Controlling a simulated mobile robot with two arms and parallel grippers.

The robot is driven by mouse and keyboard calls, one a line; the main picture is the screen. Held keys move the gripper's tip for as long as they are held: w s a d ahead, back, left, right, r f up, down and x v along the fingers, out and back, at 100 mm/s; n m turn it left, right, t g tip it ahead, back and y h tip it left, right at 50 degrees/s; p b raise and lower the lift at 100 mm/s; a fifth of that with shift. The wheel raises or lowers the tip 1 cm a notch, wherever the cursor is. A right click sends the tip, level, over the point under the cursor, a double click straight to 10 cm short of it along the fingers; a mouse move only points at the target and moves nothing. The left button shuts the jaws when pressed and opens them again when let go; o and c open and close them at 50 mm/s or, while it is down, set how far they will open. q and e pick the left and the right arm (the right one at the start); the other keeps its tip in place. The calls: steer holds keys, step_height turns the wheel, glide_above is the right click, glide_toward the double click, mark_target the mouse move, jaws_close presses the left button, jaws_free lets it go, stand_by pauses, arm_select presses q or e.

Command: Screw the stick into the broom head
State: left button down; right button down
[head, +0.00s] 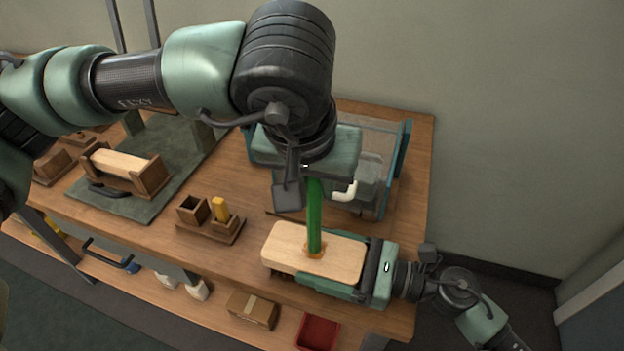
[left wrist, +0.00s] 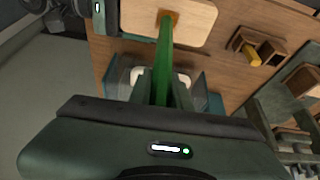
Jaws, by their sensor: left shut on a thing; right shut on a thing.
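The green stick (head: 314,220) stands upright, with its lower end at the hole in the middle of the wooden broom head (head: 285,248). How deep it sits in the hole cannot be told. My left gripper (head: 311,180) is above the broom head, shut on the upper part of the stick. The left wrist view shows the stick (left wrist: 165,60) running from the jaws (left wrist: 163,95) to an orange-brown ring around the hole in the broom head (left wrist: 195,18). My right gripper (head: 345,283) is shut on the broom head from its right end, and its fingers are partly hidden under the board.
A wooden holder (head: 208,228) with two compartments stands left of the broom head, with a yellow piece (head: 220,208) in one. A clear-sided machine (head: 375,165) stands behind. A wooden cradle (head: 122,175) rests on a dark mat (head: 165,195). A red bin (head: 318,332) and cardboard box (head: 252,309) are below.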

arm_select(q)
steer(key=m+h, duration=0.1)
steer(key=m, duration=0.2)
steer(key=m+g+h, duration=0.1)
steer(key=m, duration=0.2)
steer(key=shift+s+d+f, duration=0.1)
steer(key=shift+s+d, duration=0.05)
steer(key=shift+d, duration=0.05)
steer(key=m+g, duration=0.1)
steer(key=m, duration=0.1)
steer(key=m+h, duration=0.1)
steer(key=m, duration=0.2)
steer(key=shift+s+d+g, duration=0.15)
steer(key=shift+s+g, duration=0.05)
steer(key=shift+g, duration=0.2)
steer(key=c, duration=1.3)
jaws_free()
steer(key=shift+r, duration=0.2)
steer(key=shift+r, duration=2.1)
